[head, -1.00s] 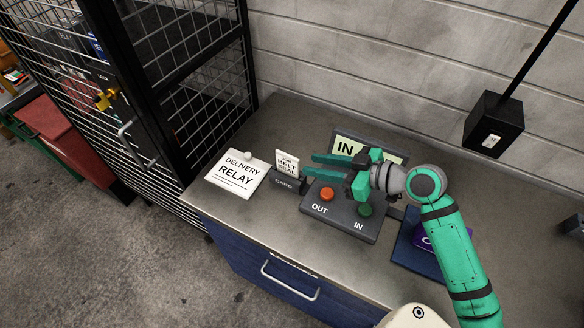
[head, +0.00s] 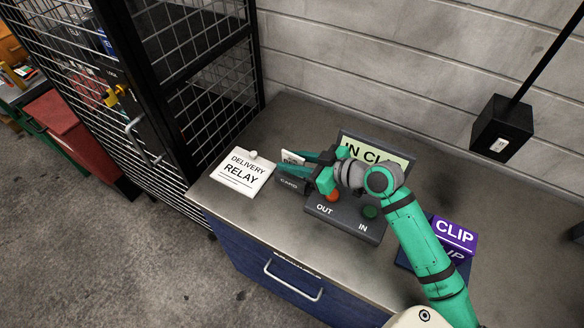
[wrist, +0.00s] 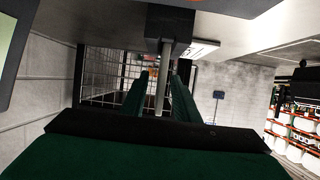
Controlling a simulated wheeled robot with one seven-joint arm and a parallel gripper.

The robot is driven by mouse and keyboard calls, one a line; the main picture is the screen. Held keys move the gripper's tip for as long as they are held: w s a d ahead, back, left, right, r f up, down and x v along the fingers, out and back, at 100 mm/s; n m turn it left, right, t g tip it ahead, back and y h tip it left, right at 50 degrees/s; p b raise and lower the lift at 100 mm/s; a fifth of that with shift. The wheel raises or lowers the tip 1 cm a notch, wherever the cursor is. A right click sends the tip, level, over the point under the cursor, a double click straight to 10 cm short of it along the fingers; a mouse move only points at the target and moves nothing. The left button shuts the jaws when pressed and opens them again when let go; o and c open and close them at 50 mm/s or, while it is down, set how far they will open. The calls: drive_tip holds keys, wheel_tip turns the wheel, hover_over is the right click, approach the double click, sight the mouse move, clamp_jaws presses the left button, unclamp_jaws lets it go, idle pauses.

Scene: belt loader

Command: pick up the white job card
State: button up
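The white job card (head: 290,156) stands upright in the small black card holder (head: 289,184) on the bench. My gripper (head: 284,160) reaches over from the right with its fingers at the card, and they hide much of it in the head view. In the wrist view a thin grey upright strip, which looks like the card edge-on (wrist: 162,85), stands between the two dark green fingers of my gripper (wrist: 160,78). A gap shows on each side of the strip, so the fingers are open around it. The holder is the dark block (wrist: 166,24) above it.
A white DELIVERY RELAY sign (head: 243,173) lies left of the holder. A control box with OUT and IN buttons (head: 345,220) sits under my wrist, with a sign (head: 375,150) behind. A purple CLIP box (head: 455,233) is at right. A mesh cage (head: 215,75) borders the left.

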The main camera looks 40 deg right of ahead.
drive_tip(key=shift+s+d, duration=0.1)
drive_tip(key=shift+s, duration=0.05)
clamp_jaws()
drive_tip(key=shift+s, duration=0.1)
drive_tip(key=shift+r, duration=0.15)
